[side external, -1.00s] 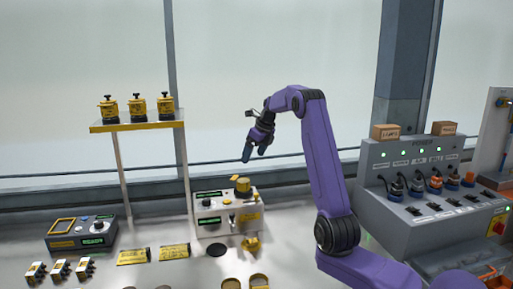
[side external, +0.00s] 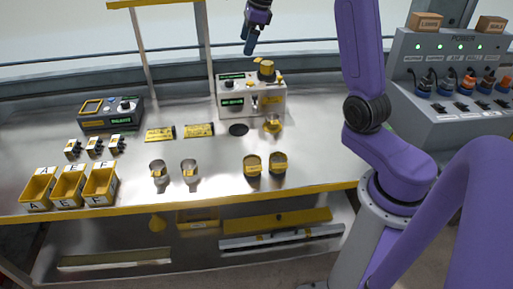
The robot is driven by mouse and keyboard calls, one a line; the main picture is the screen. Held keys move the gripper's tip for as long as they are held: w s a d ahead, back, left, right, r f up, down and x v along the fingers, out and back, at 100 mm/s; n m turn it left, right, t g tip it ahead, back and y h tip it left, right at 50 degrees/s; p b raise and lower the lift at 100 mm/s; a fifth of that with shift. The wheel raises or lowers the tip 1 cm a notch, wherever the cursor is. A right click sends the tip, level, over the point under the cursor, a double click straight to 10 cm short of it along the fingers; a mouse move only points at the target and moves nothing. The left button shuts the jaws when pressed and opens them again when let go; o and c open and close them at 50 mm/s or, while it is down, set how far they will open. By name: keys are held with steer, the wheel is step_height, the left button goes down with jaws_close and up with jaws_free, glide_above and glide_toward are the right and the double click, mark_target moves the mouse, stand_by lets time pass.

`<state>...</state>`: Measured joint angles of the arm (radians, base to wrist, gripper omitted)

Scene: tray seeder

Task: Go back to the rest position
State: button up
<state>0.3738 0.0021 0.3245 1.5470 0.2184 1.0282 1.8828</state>
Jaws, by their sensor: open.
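My gripper (side external: 250,46) hangs at the top of the side external view, fingers pointing down, with no object seen between them. It is open and stands apart above the white seeder unit (side external: 231,100). The unit has green displays and a yellow-capped part (side external: 266,70) on its top right. My purple arm stands at the right, its upper links cut off by the top of the picture.
The metal bench (side external: 330,150) holds yellow bins (side external: 40,188), several cups (side external: 158,172), yellow plates (side external: 160,134) and a dark scale-like device (side external: 110,113). A grey power panel (side external: 460,100) with plugs stands right. The bench's front right is bare.

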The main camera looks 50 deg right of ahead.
steer(key=s+a+f+n+g, duration=0.1)
steer(key=s+a+n, duration=0.6)
steer(key=a+n, duration=0.35)
steer(key=s+a+f+n+g, duration=0.1)
steer(key=s+a+f+n, duration=0.1)
steer(key=s+a+n, duration=0.8)
steer(key=s+a+f+n, duration=0.1)
steer(key=s+f+n, duration=0.1)
steer(key=s+n, duration=0.7)
steer(key=s+a+f+n+g, duration=0.1)
steer(key=s+f+n, duration=0.1)
steer(key=s+n, duration=0.8)
steer(key=shift+s+f+h, duration=0.2)
steer(key=shift+s+h, duration=0.1)
steer(key=shift+s, duration=0.5)
